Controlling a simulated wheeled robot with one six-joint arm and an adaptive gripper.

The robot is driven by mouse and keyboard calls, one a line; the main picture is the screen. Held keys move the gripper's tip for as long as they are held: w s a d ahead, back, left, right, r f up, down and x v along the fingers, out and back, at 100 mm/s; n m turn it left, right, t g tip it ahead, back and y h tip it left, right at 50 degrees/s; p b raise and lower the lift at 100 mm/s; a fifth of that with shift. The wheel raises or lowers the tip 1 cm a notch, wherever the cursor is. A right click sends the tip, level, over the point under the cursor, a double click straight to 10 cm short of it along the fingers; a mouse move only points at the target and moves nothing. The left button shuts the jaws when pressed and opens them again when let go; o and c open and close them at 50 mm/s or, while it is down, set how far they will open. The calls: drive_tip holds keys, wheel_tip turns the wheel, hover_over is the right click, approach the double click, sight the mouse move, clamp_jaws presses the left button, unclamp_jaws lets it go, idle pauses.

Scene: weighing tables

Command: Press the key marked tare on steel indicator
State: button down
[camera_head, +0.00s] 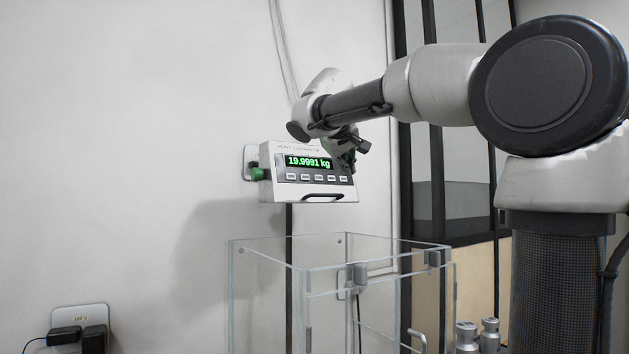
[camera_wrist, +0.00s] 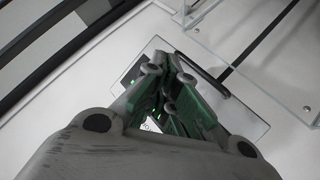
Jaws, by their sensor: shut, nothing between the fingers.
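The steel indicator (camera_head: 280,195) is a box on the wall in the head view, with a lit green display reading 19.9991 kg. A row of several small keys (camera_head: 318,178) runs under the display; their marks are too small to read. My gripper (camera_head: 350,158) is shut and empty in front of the indicator's upper right part. In the wrist view my gripper (camera_wrist: 172,62) points at the indicator (camera_wrist: 245,125) and covers most of its face, including most of the keys. I cannot tell whether the fingertips touch it.
A clear draft shield (camera_head: 265,250) stands below the indicator; its clear panels also show in the wrist view (camera_wrist: 255,60). Steel weights (camera_head: 489,335) stand at lower right. A wall socket with black plugs (camera_head: 80,318) is at lower left. The wall left of the indicator is bare.

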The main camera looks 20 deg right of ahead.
idle(0.3)
drive_tip(key=shift+w+a+f, duration=0.25)
drive_tip(key=shift+w+f, duration=0.15)
drive_tip(key=shift+w, duration=0.95)
drive_tip(key=shift+w+a+f, duration=0.3)
drive_tip(key=shift+w+f, duration=0.15)
drive_tip(key=shift+w, duration=0.95)
drive_tip(key=shift+w+a+f, duration=0.25)
drive_tip(key=shift+w+f, duration=0.15)
drive_tip(key=shift+w, duration=0.95)
drive_tip(key=shift+w, duration=0.1)
drive_tip(key=shift+w+a+f, duration=0.1)
drive_tip(key=shift+w, duration=0.2)
drive_tip(key=shift+w+f, duration=0.1)
drive_tip(key=shift+w, duration=0.25)
drive_tip(key=shift+s, duration=0.1)
drive_tip(key=shift+s+r, duration=0.2)
drive_tip(key=shift+s, duration=0.45)
drive_tip(key=shift+s, duration=0.15)
drive_tip(key=shift+s+d+r, duration=0.2)
drive_tip(key=shift+s+r, duration=0.05)
drive_tip(key=shift+s, duration=0.5)
drive_tip(key=shift+s+d+r, duration=0.15)
drive_tip(key=shift+s+r, duration=0.05)
drive_tip(key=shift+s, duration=0.55)
drive_tip(key=shift+s+d+r, duration=0.2)
drive_tip(key=shift+s+r, duration=0.05)
drive_tip(key=shift+s, duration=0.5)
